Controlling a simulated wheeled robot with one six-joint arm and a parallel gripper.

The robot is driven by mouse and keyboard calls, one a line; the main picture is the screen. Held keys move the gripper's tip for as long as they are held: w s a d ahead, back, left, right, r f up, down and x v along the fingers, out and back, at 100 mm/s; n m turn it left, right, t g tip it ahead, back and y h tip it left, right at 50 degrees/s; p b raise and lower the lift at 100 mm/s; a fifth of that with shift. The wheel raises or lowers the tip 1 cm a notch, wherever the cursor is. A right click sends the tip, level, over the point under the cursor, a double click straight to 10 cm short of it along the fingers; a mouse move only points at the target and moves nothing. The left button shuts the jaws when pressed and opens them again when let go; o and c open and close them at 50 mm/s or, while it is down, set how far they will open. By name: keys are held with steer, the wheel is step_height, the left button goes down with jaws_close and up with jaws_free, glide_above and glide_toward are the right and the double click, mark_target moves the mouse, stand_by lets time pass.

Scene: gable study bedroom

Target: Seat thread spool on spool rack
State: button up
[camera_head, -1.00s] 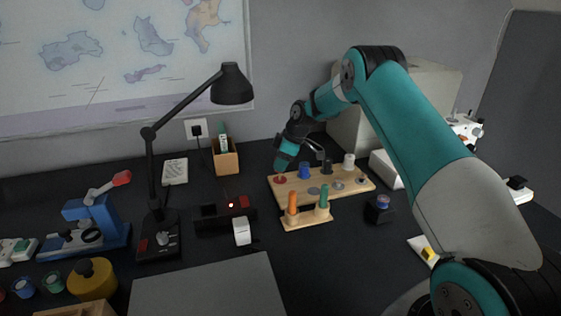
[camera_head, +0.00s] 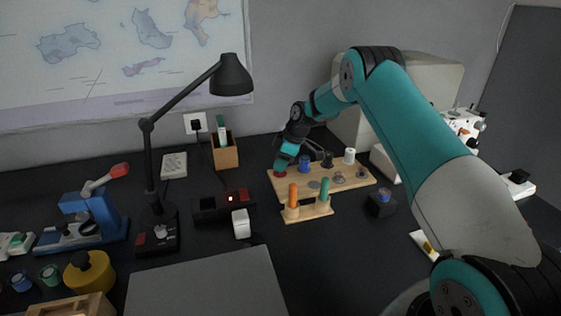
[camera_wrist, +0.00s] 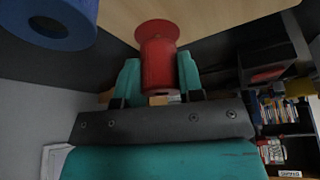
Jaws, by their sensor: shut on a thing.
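A red thread spool (camera_wrist: 158,62) is between my gripper's two teal fingers (camera_wrist: 157,82) in the wrist view, with its wide flange toward the wooden board. In the head view my gripper (camera_head: 283,164) is over the left end of the wooden spool rack (camera_head: 312,186), and a little of the red spool (camera_head: 280,174) shows below the fingers at the board. I cannot tell whether it is fully down on the board. A blue spool (camera_head: 304,164) stands just right of it; the wrist view shows it too (camera_wrist: 50,22). The rack's board also shows there (camera_wrist: 215,14).
A black spool (camera_head: 327,160) and a white spool (camera_head: 349,156) stand farther right on the rack. Orange (camera_head: 293,196) and green (camera_head: 324,191) upright pieces stand at the front. A wooden pen box (camera_head: 225,155), black lamp (camera_head: 231,80) and dark block (camera_head: 381,202) are nearby.

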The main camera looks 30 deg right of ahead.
steer(key=shift+f+b, duration=0.45)
steer(key=shift+f, duration=0.25)
steer(key=o, duration=1)
steer(key=v, duration=1.7)
steer(key=shift+r, duration=0.2)
steer(key=shift+s+d, duration=0.1)
